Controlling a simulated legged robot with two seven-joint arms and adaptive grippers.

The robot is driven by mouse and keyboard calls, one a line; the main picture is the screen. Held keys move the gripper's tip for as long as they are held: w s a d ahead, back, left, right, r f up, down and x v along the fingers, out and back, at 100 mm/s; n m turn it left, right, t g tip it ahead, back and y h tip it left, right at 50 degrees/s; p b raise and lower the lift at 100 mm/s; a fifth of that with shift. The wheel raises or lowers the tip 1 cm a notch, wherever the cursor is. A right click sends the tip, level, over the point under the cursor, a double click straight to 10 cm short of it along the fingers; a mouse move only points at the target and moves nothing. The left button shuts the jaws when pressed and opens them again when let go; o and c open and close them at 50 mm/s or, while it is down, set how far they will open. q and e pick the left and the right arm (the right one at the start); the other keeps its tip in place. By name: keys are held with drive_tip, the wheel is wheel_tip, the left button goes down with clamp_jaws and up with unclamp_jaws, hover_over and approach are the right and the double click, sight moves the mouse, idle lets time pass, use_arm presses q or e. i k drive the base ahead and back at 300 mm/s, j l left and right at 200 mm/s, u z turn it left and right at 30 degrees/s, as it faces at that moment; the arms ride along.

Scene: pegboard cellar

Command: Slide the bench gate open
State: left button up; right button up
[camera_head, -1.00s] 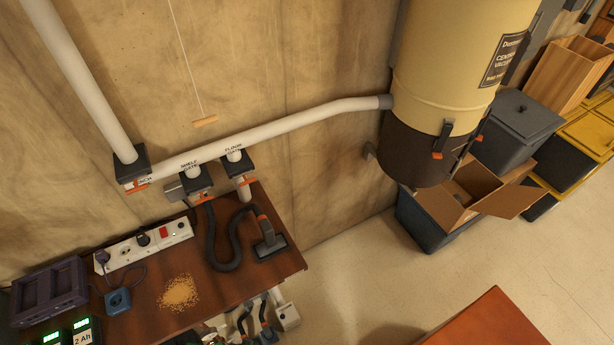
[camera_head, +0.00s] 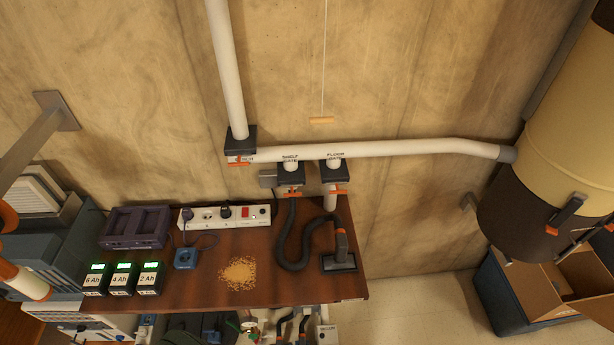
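The bench gate (camera_head: 241,144) is the leftmost dark gate block, at the foot of the white vertical pipe (camera_head: 227,70) on the wall. Its label is only partly readable, and an orange tab (camera_head: 238,163) shows on its lower front. I cannot tell how far its slide is drawn out. The shelf gate (camera_head: 290,174) and floor gate (camera_head: 335,172) hang to its right under the white horizontal pipe (camera_head: 400,149), each with orange parts. Neither of my grippers can be made out in this view.
The wooden bench (camera_head: 205,290) below holds a power strip (camera_head: 225,217), a sawdust pile (camera_head: 239,273), a black hose with a nozzle (camera_head: 338,262), several batteries (camera_head: 121,279) and a purple-grey case (camera_head: 136,228). A pull cord handle (camera_head: 322,120) hangs above. A large vacuum canister (camera_head: 570,130) stands right.

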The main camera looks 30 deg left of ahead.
sight(239, 164)
drive_tip(key=j+u, duration=0.2)
drive_tip(key=u, duration=0.15)
drive_tip(key=j+u, duration=0.5)
drive_tip(key=u, duration=0.2)
drive_tip(key=k, duration=0.05)
